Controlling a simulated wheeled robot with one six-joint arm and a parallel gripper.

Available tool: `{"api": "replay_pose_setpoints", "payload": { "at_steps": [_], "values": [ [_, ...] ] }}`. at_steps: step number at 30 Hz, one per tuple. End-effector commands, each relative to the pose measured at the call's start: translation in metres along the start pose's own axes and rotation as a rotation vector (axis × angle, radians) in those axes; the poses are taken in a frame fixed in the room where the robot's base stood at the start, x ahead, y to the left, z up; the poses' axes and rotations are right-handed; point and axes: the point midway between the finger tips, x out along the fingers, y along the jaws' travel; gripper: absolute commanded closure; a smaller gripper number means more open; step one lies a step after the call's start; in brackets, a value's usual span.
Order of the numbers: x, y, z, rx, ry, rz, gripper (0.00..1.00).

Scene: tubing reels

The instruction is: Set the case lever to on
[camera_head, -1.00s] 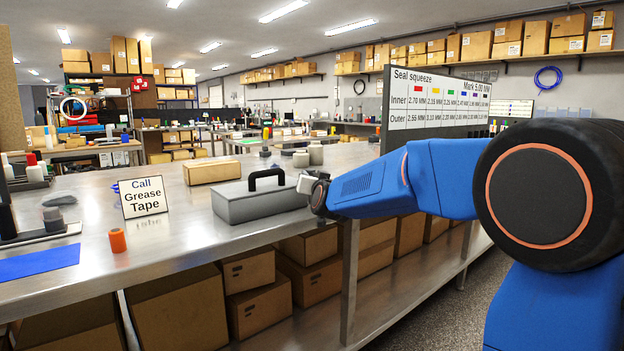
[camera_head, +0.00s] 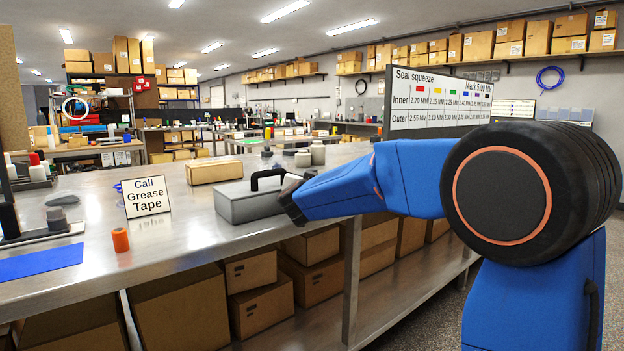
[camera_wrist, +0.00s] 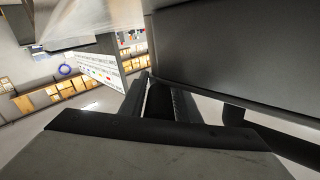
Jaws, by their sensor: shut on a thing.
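The grey case (camera_head: 243,207) with a black carry handle (camera_head: 266,176) sits on the metal bench. In the wrist view its dark grey side (camera_wrist: 235,45) fills the upper right, and the black handle (camera_wrist: 275,142) shows at lower right. My gripper (camera_head: 293,206) is at the case's right end. In the wrist view my gripper (camera_wrist: 158,98) is shut on a small dark part beside the case, which looks like the case lever. The lever's shape and its on or off marks are hidden.
On the metal bench (camera_head: 180,240) are a Call Grease Tape sign (camera_head: 146,197), an orange roll (camera_head: 121,240), a cardboard box (camera_head: 214,171) and a blue mat (camera_head: 40,262). A seal squeeze board (camera_head: 430,103) stands behind my arm. Cartons fill the shelf below.

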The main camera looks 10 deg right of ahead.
Motion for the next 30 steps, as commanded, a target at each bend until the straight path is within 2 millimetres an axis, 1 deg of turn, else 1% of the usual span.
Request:
{"api": "replay_pose_setpoints", "payload": {
  "at_steps": [18,19,20,21,30],
  "values": [
    [-0.0002,-0.0013,-0.0010,0.001,0.009,0.024,1.00],
    [-0.0002,-0.0014,-0.0011,0.002,0.009,0.024,0.68],
    [-0.0002,-0.0014,-0.0011,0.002,0.009,0.024,0.61],
    [-0.0001,-0.0014,-0.0010,0.002,0.009,0.024,0.57],
    [-0.0010,-0.0011,-0.0006,0.001,0.008,0.024,0.57]
  ]
}}
